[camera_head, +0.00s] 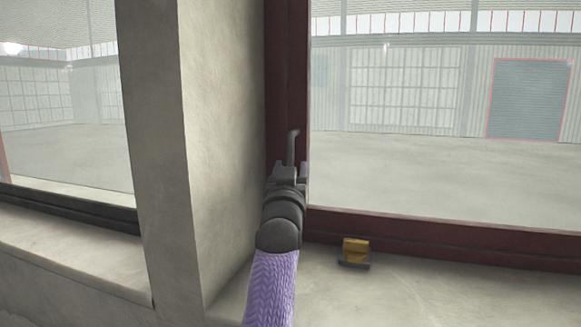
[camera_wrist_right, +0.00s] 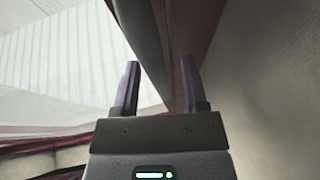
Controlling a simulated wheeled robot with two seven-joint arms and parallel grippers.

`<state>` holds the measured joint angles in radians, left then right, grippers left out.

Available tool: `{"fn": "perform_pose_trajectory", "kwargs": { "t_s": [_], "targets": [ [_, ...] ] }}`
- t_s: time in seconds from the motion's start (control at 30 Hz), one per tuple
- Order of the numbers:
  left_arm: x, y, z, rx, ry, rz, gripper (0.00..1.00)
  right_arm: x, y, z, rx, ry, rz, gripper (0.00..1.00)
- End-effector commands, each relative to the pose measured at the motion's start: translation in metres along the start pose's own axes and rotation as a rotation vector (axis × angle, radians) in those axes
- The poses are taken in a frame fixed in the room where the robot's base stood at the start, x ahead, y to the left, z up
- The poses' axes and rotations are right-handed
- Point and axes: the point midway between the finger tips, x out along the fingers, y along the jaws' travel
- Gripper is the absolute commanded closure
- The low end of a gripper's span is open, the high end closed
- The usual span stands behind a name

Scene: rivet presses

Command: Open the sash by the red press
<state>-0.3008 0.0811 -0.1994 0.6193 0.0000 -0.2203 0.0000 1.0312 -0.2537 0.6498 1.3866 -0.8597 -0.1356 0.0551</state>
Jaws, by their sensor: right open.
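The sash is a large window with a dark red frame (camera_head: 289,75), its pane showing a hall behind. It looks shut in the head view. A grey handle (camera_head: 293,147) stands up at its left stile, just beyond my right gripper (camera_head: 288,172). In the right wrist view my gripper (camera_wrist_right: 160,85) is open, its two dark fingers apart and pointing at the dark red frame (camera_wrist_right: 192,30). A dark grey bar (camera_wrist_right: 140,35) runs down between the fingers; I cannot tell whether they touch it. The red press and my left gripper are not in view.
A small yellow and dark block (camera_head: 355,250) sits on the pale sill (camera_head: 440,295) below the frame. A thick concrete pillar (camera_head: 215,140) stands close to the left of my right arm. Another window with a dark frame (camera_head: 70,208) is farther left.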

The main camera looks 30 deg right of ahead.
Motion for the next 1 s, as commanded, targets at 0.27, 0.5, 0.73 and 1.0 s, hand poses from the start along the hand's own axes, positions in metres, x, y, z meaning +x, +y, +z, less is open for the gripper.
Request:
{"fn": "perform_pose_trajectory", "kwargs": {
  "t_s": [0.27, 0.5, 0.73, 1.0],
  "targets": [
    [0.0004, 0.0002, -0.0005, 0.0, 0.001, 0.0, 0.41, -0.0005, 0.0, 0.0002, 0.0, 0.0, 0.0, 0.74],
    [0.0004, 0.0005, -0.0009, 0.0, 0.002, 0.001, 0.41, -0.0006, -0.0001, 0.0001, 0.0, 0.0, 0.0, 1.0],
    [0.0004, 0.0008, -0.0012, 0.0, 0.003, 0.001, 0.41, -0.0006, -0.0001, 0.0, 0.0, 0.001, 0.0, 1.0],
    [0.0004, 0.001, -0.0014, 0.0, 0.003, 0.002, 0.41, -0.0006, -0.0001, 0.0, 0.0, 0.001, 0.0, 1.0]
  ]
}}
